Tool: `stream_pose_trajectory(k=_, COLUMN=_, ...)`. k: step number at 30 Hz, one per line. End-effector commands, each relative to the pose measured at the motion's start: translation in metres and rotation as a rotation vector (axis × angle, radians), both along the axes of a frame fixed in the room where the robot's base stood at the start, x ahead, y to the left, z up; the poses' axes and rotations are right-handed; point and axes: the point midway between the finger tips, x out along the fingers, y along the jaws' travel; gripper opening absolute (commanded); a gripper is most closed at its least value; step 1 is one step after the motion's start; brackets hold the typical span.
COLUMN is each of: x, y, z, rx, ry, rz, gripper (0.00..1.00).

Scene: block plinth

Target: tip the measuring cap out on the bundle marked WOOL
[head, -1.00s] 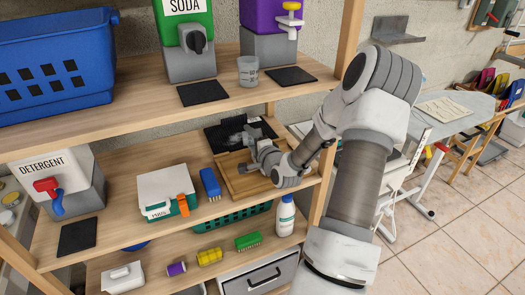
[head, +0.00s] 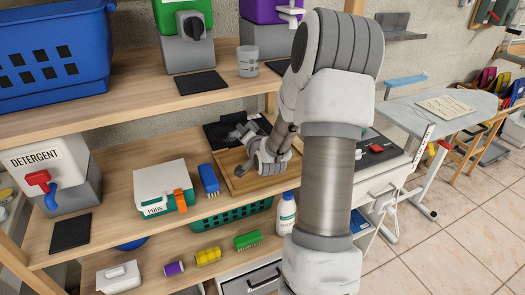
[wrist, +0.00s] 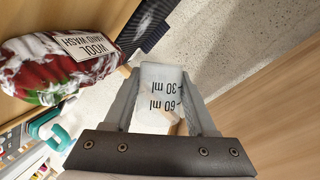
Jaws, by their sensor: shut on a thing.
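My gripper (wrist: 165,105) is shut on the measuring cap (wrist: 162,88), a whitish cup marked 30 ml and 60 ml. The marks read upside down in the wrist view, and I cannot see into the cap. The bundle marked WOOL (wrist: 65,62), red, white and green with a "WOOL HAND WASH" label, lies left of the cap in the wrist view, apart from it. In the head view my gripper (head: 243,136) is over the middle shelf by the wooden tray (head: 262,184). I cannot pick out the WOOL bundle there.
A second marked cup (head: 248,62) stands on the upper shelf. A blue brush (head: 209,180) and a PODS box (head: 160,190) are left of the tray. A white bottle (head: 286,212) stands below.

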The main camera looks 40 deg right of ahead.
Motion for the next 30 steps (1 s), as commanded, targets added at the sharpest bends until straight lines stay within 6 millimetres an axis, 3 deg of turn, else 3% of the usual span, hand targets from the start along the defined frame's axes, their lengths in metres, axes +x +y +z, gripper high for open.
stream_pose_trajectory(k=17, x=0.009, y=0.017, z=-0.014, rx=-0.326, ry=0.175, rz=0.003, gripper=0.03)
stream_pose_trajectory(k=25, x=0.014, y=0.026, z=-0.036, rx=-0.446, ry=0.242, rz=0.003, gripper=0.03)
stream_pose_trajectory(k=30, x=0.017, y=0.032, z=-0.035, rx=-0.532, ry=0.289, rz=0.002, gripper=0.03)
